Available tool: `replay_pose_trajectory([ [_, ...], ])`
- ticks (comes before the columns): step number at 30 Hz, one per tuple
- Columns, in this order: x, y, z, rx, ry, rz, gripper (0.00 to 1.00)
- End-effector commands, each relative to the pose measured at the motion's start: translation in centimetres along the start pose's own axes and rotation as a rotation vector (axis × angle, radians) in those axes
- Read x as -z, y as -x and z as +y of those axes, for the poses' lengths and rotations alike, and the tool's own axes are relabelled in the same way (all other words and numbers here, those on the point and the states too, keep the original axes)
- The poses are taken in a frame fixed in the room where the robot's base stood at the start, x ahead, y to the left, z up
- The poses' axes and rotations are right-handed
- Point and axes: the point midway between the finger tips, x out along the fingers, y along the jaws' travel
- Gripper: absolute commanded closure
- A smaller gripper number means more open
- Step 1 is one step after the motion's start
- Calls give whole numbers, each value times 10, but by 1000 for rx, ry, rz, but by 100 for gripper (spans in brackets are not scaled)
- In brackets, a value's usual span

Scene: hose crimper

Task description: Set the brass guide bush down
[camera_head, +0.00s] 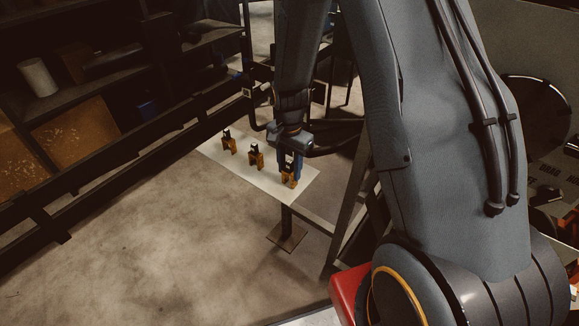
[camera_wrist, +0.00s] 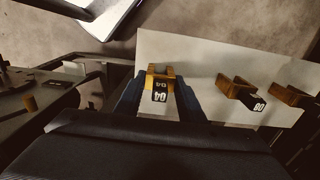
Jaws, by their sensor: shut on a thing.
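My gripper (camera_head: 290,166) points down over the right end of a white table (camera_head: 265,187). Its two blue fingers (camera_wrist: 157,96) are shut on a brass guide bush (camera_head: 288,180), a brass-coloured forked piece with a black tag. In the wrist view the bush (camera_wrist: 161,70) sits between the fingers, its black tag reading 04. The bush is at or very near the white surface; I cannot tell whether it touches. Its far side is partly hidden by the fingers.
Two similar brass pieces stand on the same table, one in the middle (camera_head: 256,160) with a tag reading 08 and one at the left end (camera_head: 229,147). Dark shelving (camera_head: 110,105) stands at the left. A table leg (camera_head: 287,220) and bare floor are below.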

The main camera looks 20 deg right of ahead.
Motion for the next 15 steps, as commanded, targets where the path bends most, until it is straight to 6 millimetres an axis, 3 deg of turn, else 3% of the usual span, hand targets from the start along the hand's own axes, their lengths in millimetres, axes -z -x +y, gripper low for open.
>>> replay_pose_trajectory([
  [11, 0, -4, 0, 1, 0, 0, 90],
  [12, 0, -4, 0, 1, 0, 1, 59],
  [15, 0, -3, 0, 1, 0, 1, 46],
])
